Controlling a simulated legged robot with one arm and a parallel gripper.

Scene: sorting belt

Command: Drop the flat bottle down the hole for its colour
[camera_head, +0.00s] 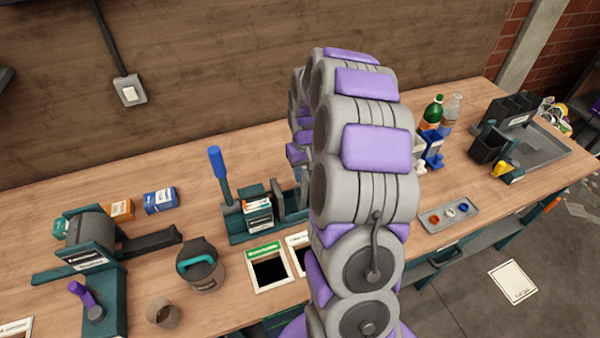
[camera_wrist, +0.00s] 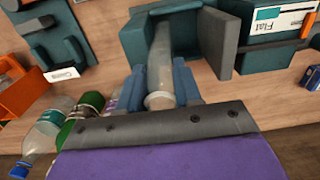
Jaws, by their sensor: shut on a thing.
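My gripper (camera_wrist: 163,92) shows in the wrist view with its two blue fingers shut on a clear, colourless bottle (camera_wrist: 160,62). The bottle looks thin, and its round neck end points toward the camera. Its far part is at the teal press (camera_wrist: 143,38), beside a grey plate; I cannot tell whether it touches. In the head view the press (camera_head: 245,232) has a blue handle, and my arm hides the gripper and the bottle. A dark hole (camera_head: 269,272) with a green label is in the bench front. A second hole frame (camera_head: 297,241) is partly hidden by my arm.
A green bottle (camera_head: 432,112) and a clear bottle (camera_head: 452,108) stand at the back right. A tray with coloured caps (camera_head: 447,215) lies right of my arm. A lidded jar (camera_head: 201,266) and a teal roller device (camera_head: 90,245) stand on the left.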

